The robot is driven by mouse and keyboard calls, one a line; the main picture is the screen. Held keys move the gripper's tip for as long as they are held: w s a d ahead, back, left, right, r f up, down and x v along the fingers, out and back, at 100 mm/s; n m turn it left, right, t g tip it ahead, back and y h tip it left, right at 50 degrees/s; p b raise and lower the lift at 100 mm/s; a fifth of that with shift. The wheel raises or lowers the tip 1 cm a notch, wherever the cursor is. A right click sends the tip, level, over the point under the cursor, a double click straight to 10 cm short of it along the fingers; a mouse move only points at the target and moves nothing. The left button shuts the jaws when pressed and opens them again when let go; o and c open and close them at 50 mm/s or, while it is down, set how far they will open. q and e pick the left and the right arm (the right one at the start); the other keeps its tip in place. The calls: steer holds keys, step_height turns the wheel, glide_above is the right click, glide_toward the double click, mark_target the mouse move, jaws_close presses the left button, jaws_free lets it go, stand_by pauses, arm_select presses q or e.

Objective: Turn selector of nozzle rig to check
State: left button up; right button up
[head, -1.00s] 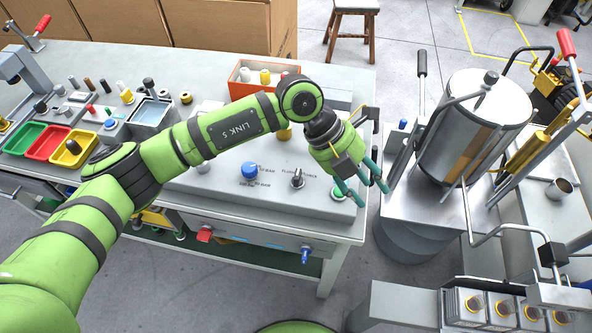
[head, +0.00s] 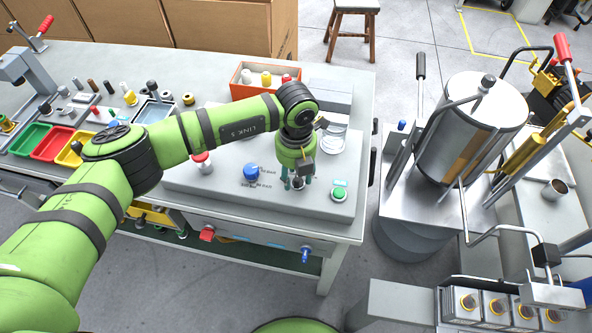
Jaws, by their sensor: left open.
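The nozzle rig is a grey panel box (head: 225,192) on the workbench. Its dark selector knob is mostly hidden now behind my left gripper (head: 298,183). That gripper points down over the selector, with its teal fingers open on either side of the knob. Whether the fingers touch the knob, and which way its pointer faces, I cannot tell. A blue knob (head: 251,171) sits to the left on the panel, and a green button (head: 338,193) to the right. My right gripper is not in view.
A red-capped white part (head: 203,162) stands at the panel's left. An orange bin (head: 243,92) stands behind the rig. Red (head: 52,144) and green trays lie at the left. A metal drum (head: 484,120) stands to the right, past the bench edge.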

arm_select(q)
jaws_close()
steer(key=shift+f, duration=0.1)
steer(key=shift+f+m+b, duration=0.1)
steer(key=shift+m+b, duration=0.3)
steer(key=shift+b, duration=0.35)
steer(key=m+b, duration=0.3)
steer(key=b, duration=0.1)
steer(key=m+b, duration=0.3)
steer(key=b, duration=0.1)
steer(key=shift+w+d+f, duration=0.1)
steer(key=shift+w, duration=0.05)
steer(key=shift+r+m+b, duration=0.25)
steer(key=shift+m+b, duration=0.85)
steer(key=shift+m, duration=0.1)
jaws_free()
